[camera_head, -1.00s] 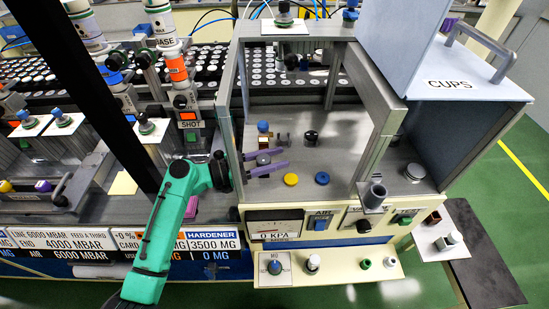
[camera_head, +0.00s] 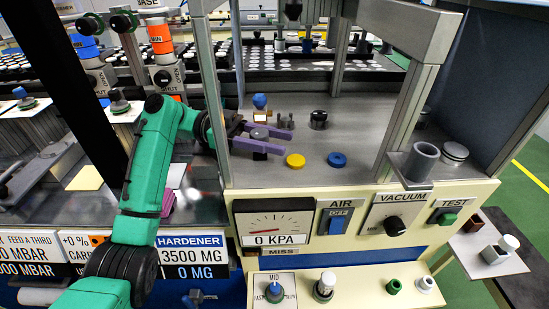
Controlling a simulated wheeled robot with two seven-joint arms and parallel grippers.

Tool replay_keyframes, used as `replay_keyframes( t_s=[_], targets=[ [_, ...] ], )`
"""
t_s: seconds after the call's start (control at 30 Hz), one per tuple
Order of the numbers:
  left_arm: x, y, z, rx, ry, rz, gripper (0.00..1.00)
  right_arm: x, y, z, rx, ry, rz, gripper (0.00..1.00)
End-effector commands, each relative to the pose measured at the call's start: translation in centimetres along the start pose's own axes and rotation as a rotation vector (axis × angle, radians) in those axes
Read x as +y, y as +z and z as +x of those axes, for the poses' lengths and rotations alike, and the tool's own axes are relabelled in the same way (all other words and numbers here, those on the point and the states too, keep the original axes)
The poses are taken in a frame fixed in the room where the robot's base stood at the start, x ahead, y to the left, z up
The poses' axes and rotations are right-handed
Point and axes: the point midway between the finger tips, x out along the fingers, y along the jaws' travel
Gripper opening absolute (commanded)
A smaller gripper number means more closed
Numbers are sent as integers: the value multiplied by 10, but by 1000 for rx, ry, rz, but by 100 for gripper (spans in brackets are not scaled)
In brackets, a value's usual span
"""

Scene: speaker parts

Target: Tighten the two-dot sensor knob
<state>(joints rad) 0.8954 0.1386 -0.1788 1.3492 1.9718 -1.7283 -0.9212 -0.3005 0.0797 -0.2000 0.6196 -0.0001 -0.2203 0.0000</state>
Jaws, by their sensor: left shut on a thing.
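My left gripper (camera_head: 276,140) reaches into the framed test station from the left, its two purple fingers low over the grey deck. It is shut on a small dark knob with a grey round top (camera_head: 260,133), which sits between the fingers and is partly hidden by them. I cannot make out any dots on it, so I cannot tell whether it is the two-dot sensor knob. A black knob (camera_head: 319,119) stands to the right. My right gripper is not in view.
A yellow disc (camera_head: 296,160) and a blue disc (camera_head: 337,160) lie on the deck in front. Grey frame posts (camera_head: 212,90) stand close to my left arm. The front panel has a gauge (camera_head: 275,226) reading 0 KPA and an AIR switch (camera_head: 337,220) showing OFF.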

Motion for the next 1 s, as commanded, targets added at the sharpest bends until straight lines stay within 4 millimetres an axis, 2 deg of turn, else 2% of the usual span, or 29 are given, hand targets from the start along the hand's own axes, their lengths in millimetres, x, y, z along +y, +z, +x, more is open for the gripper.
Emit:
replay_keyframes(
  t_s=[0.03, 0.23, 0.83, 0.87, 0.9, 0.93, 1.0],
  targets=[
    [0, 3, 0, 2, 26, 1, 0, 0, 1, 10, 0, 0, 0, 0],
    [3, 0, 0, 3, 115, 0, 0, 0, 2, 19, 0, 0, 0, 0],
    [4, -2, -1, 3, 158, 1, 0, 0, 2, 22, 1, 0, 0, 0],
    [4, -2, -1, 3, 158, 1, 53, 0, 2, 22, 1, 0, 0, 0],
    [4, -2, 0, 3, 158, 1, 69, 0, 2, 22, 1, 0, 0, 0],
    [4, -2, -1, 3, 158, 1, 76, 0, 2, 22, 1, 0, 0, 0],
    [4, -2, 0, 2, 159, 0, 76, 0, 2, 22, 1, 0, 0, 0]
  ],
)
